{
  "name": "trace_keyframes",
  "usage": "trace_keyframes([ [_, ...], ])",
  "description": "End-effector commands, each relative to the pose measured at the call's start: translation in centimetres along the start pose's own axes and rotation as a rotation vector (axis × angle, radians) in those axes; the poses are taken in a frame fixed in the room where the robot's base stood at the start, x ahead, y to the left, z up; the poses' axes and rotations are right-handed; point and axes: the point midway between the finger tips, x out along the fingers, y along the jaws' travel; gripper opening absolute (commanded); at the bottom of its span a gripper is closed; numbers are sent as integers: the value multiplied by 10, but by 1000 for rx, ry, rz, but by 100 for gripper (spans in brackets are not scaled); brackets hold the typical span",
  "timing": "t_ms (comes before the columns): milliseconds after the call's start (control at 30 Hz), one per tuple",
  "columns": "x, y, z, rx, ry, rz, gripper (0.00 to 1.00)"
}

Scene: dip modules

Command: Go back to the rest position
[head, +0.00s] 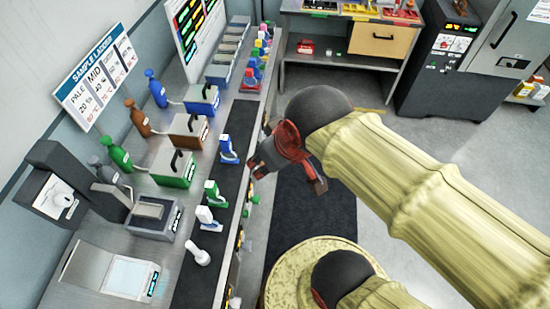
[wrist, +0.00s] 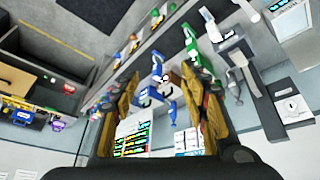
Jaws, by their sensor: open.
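My gripper (head: 284,172) hangs beside the front edge of the long steel counter, over the floor side, with its fingers spread. In the wrist view my gripper (wrist: 167,95) shows two brown fingers wide apart with nothing held between them. My arm reaches in from the right in the head view, and its sleeve hides part of the floor. The closest counter items are a blue-and-white handled module (head: 228,150) and a green-and-white one (head: 213,194), both upright on the dark strip.
The counter (head: 205,235) carries blue (head: 202,98), brown (head: 189,130) and green (head: 175,166) lidded baths, bottles and a scale (head: 112,270).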

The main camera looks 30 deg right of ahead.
Motion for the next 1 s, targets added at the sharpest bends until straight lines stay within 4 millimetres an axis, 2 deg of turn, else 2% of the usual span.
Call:
trace_keyframes([
  [167,-10,5,9,130,23,7,44],
  [433,-9,5,9,132,23,7,44],
  [567,-2,4,13,131,23,7,44],
  [767,30,2,29,130,22,7,44],
  [1000,85,-1,56,129,22,7,44],
])
